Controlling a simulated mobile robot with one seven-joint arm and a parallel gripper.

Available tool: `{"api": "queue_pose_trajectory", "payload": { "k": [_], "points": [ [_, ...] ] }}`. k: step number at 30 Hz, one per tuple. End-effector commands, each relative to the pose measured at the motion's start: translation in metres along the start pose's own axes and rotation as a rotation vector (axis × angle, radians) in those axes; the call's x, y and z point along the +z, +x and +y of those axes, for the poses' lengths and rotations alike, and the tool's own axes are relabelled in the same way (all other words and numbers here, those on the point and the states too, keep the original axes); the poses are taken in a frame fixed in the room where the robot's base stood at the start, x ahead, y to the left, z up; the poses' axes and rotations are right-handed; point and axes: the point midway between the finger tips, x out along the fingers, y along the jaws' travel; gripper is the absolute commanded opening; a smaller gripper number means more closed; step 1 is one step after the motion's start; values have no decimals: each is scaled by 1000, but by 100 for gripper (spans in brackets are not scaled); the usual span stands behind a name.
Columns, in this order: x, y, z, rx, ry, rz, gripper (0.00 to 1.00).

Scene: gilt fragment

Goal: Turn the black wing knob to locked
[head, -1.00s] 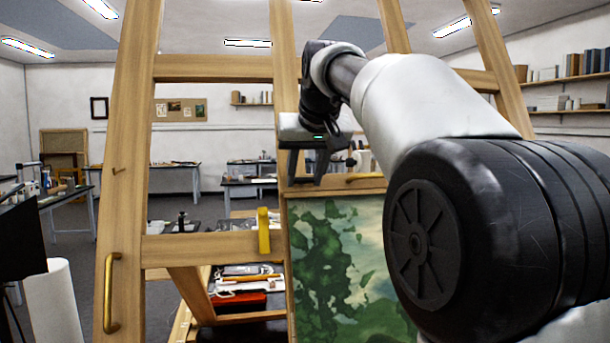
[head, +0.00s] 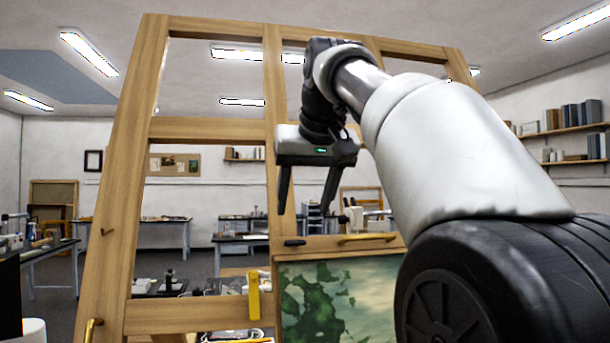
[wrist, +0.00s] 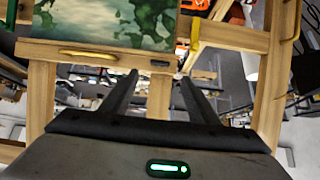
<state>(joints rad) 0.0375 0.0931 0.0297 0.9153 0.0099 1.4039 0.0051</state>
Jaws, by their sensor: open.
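The black wing knob (head: 294,242) is a small dark bar on the wooden crosspiece just above the green painting. It lies roughly level along the crosspiece. It also shows in the wrist view (wrist: 159,63), between the fingertips in the picture. My gripper (head: 305,214) is open and empty, with its fingers pointing down, and appears just above the knob in the head view. In the wrist view my gripper (wrist: 159,76) has one finger on each side of the knob's line, apart from it. I cannot read any locked marking.
The wooden easel frame (head: 120,180) stands in front of me. A brass bar handle (head: 367,238) is on the same crosspiece, right of the knob. A yellow lever (head: 253,295) hangs at lower left. The painting (head: 335,300) fills the area below. Work tables stand behind.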

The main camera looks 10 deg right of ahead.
Motion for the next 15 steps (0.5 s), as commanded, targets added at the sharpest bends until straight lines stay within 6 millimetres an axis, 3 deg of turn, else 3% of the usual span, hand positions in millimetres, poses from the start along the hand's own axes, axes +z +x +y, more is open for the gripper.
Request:
{"api": "queue_pose_trajectory", "payload": {
  "k": [6, 15],
  "points": [
    [0, -44, 0, 0, 0, 2, 55],
    [0, -66, 0, 0, 0, 0, 55]
  ]
}}
